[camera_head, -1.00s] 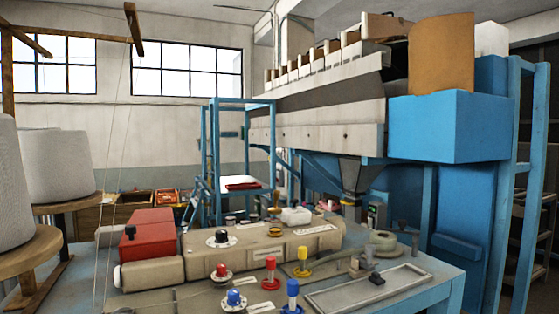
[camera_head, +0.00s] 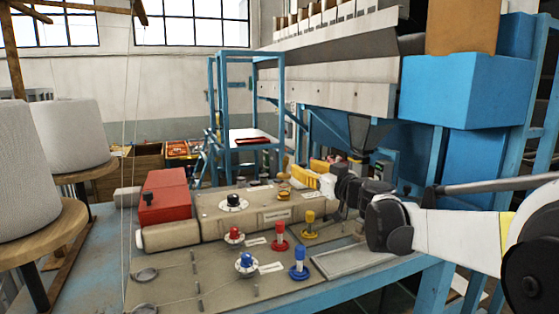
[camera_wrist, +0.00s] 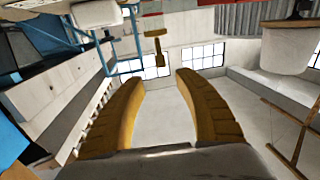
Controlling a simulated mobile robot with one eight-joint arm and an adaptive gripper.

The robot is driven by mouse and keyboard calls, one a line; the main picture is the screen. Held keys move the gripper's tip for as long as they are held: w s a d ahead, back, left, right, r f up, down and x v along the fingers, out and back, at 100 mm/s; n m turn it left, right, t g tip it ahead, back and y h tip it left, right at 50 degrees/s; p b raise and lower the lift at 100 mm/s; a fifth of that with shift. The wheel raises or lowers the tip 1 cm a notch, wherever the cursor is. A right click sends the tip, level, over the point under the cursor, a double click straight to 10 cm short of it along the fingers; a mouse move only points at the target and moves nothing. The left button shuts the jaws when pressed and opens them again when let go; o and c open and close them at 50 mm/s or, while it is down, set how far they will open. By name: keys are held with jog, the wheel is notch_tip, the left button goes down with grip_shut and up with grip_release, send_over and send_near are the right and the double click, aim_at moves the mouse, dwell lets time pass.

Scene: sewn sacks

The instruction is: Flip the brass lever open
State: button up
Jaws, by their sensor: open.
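What looks like the brass lever (camera_head: 285,170) stands upright at the back edge of the beige machine housing in the head view, small and partly unclear. In the upside-down wrist view a brass T-shaped handle (camera_wrist: 156,44) shows beyond the fingertips, apart from them. My gripper (camera_head: 322,166) has yellow fingers and is to the right of the lever in the head view, above the right end of the housing. In the wrist view my gripper (camera_wrist: 158,77) is open, with nothing between its fingers.
The beige housing (camera_head: 270,213) carries a black dial (camera_head: 233,202). In front stand red (camera_head: 280,236), yellow (camera_head: 309,223) and blue (camera_head: 299,263) pegs. A red box (camera_head: 164,198) is at the left. Yarn cones (camera_head: 70,137) stand at far left. A blue frame (camera_head: 213,120) rises behind.

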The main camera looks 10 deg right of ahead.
aim_at(288, 161)
jog(key=p+x, duration=0.1)
jog(key=x, duration=0.9)
jog(key=shift+a, duration=0.1)
jog(key=shift+s, duration=0.1)
jog(key=shift+c, duration=0.4)
grip_shut()
